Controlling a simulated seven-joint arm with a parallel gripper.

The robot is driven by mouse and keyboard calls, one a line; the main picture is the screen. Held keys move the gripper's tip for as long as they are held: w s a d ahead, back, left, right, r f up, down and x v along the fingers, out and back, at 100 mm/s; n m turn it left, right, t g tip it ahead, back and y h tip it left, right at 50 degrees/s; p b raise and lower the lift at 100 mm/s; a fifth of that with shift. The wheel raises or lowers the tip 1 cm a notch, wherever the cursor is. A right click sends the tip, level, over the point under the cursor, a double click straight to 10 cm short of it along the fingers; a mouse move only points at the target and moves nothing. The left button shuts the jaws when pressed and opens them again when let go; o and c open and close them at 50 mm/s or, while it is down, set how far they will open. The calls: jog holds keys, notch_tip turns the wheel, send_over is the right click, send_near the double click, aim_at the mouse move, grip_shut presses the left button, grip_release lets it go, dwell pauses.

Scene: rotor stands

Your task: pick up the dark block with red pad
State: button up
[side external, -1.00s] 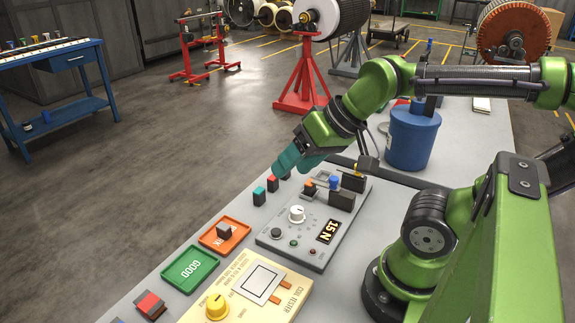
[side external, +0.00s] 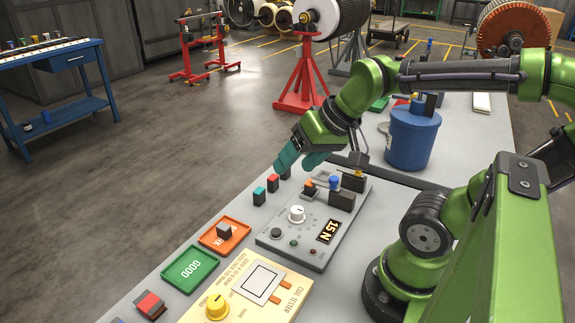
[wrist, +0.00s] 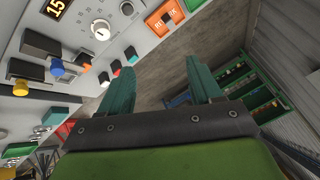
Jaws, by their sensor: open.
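A small dark block with a red pad (side external: 272,182) stands upright on the grey bench, in a short row between a teal-topped block (side external: 259,196) and another dark block (side external: 285,172). In the wrist view the red-padded block (wrist: 117,71) shows small, just left of the left fingertip. My gripper (side external: 301,159) has teal fingers spread apart with nothing between them. It hangs above and behind the far end of the row, clear of the red-padded block. It also shows in the wrist view (wrist: 160,72), with floor between the fingers.
A grey control panel (side external: 275,240) with knobs and a display lies right of the row. An orange tray (side external: 243,240) and a green tray (side external: 168,274) lie nearer the camera. A larger red-topped block (side external: 150,304) sits near the front edge. A blue container (side external: 410,140) stands behind.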

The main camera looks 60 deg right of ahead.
jog(key=w+d+f+g+h, duration=0.1)
jog(key=w+d+f, duration=0.1)
jog(key=w+d, duration=0.35)
jog(key=w+d+f+g, duration=0.1)
jog(key=w+d+f, duration=0.1)
jog(key=d, duration=0.6)
jog(key=n, duration=0.5)
send_over(273, 177)
jog(key=s, duration=0.3)
notch_tip(273, 177, down, 11)
jog(key=shift+x, duration=2.9)
jog(key=shift+w, duration=0.1)
jog(key=shift+r, duration=0.1)
jog(key=shift+c, duration=0.3)
